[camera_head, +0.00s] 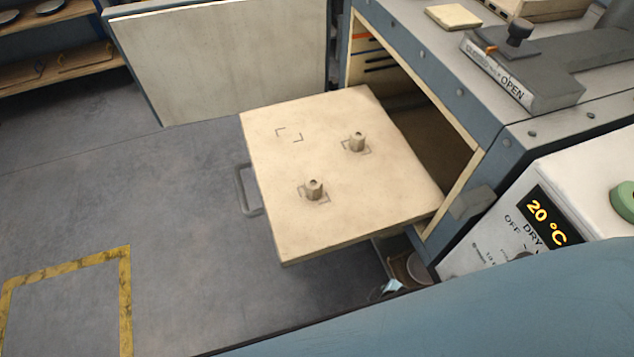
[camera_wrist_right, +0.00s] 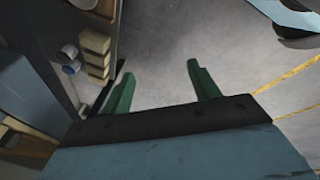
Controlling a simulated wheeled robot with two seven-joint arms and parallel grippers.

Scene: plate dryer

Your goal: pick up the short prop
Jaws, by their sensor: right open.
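Two small beige-grey hex props stand upright on a pale pulled-out board (camera_head: 270,225) in the head view. One prop (camera_head: 357,142) stands toward the back right, the other prop (camera_head: 314,189) nearer the front; each sits at a marked square. Which of them is the shorter I cannot tell for sure. A third corner-marked spot on the board, at the back left, is empty. My right gripper (camera_wrist_right: 160,70) shows in the right wrist view with its green fingers apart and nothing between them, above bare floor. It is not in the head view. My left gripper is in neither view.
The board juts from an open blue dryer cabinet (camera_head: 430,55), with a handle (camera_head: 245,190) on its left edge. A pale door panel (camera_head: 220,55) stands behind. A white control box (camera_head: 540,215) reading 20 °C is at right. The floor left of the board is clear.

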